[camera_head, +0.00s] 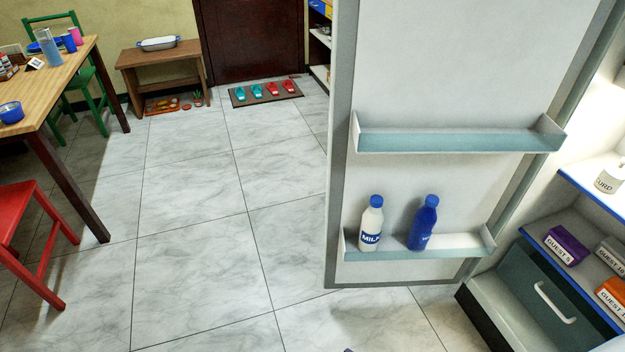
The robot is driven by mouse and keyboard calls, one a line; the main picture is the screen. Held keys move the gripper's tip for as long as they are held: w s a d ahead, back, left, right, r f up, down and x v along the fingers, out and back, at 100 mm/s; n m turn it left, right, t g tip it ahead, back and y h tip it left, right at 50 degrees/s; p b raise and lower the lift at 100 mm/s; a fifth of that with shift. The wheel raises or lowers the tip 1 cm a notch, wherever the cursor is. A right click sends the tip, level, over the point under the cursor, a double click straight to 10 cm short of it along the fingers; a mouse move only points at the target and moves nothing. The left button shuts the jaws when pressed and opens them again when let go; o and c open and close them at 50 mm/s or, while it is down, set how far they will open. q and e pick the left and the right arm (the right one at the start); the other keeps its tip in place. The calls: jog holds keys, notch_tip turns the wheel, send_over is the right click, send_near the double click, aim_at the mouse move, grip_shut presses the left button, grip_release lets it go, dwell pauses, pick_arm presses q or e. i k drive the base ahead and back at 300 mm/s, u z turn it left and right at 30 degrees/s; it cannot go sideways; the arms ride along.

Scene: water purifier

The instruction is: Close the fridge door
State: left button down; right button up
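The fridge door (440,90) stands wide open on the right side of the head view, its inner face toward me. Its upper shelf (460,142) is empty. Its lower shelf (455,246) holds a white milk bottle (371,225) and a blue bottle (423,224), both upright. The open fridge body (480,305) is at the far right, with shelves and a drawer (545,290) showing. Neither gripper can be made out; only a tiny dark bit shows at the bottom edge, too small to identify.
Tiled floor (200,230) left of the door is clear. A wooden table (60,70) and red stool (30,240) stand at the left. A bench (160,60) and a mat with slippers (265,92) are at the back. Boxes (567,245) sit inside the fridge.

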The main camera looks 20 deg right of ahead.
aim_at(453, 100)
jog(key=u, duration=0.25)
jog(key=i, duration=3.6)
jog(key=z, duration=4.35)
jog(key=i, duration=0.5)
jog(key=u, duration=0.1)
jog(key=k, duration=0.5)
jog(key=z, duration=1.25)
jog(key=i, duration=0.55)
jog(key=u, duration=0.7)
